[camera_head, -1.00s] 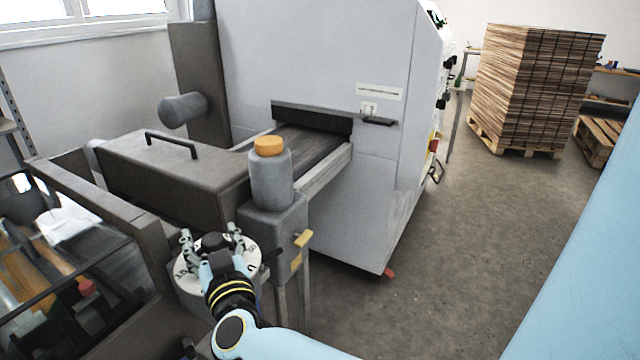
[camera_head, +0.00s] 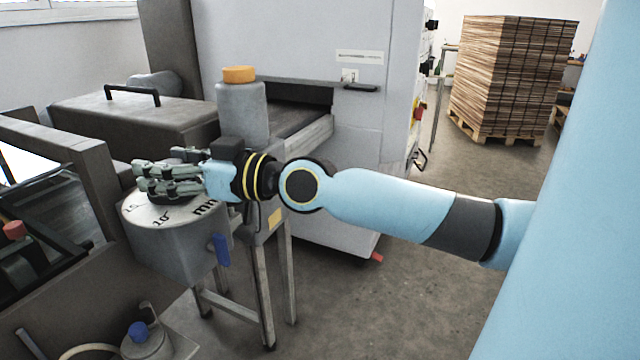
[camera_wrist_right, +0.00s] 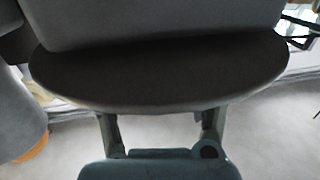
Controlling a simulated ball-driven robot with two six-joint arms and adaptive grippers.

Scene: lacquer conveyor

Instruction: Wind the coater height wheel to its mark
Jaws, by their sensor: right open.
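A round pale dial face (camera_head: 150,218) printed with black figures and "mm" tops a grey housing (camera_head: 172,252) at the left. A dark round hub or wheel (camera_head: 172,197) sits on it, mostly hidden under my right gripper (camera_head: 140,177). The gripper lies nearly level over the dial, fingers apart and pointing left. Whether it touches the wheel cannot be told. In the right wrist view, the two fingers (camera_wrist_right: 160,125) stand apart below a broad, dark rounded surface (camera_wrist_right: 160,75). A mark for the wheel cannot be made out. My left gripper is out of view.
A grey cylinder with an orange cap (camera_head: 242,110) stands just behind my gripper. A blue lever (camera_head: 221,250) is on the housing's side. The large grey machine (camera_head: 290,50) stands behind. Stacked boards (camera_head: 510,75) are at the back right. Open floor (camera_head: 420,270) lies at the right.

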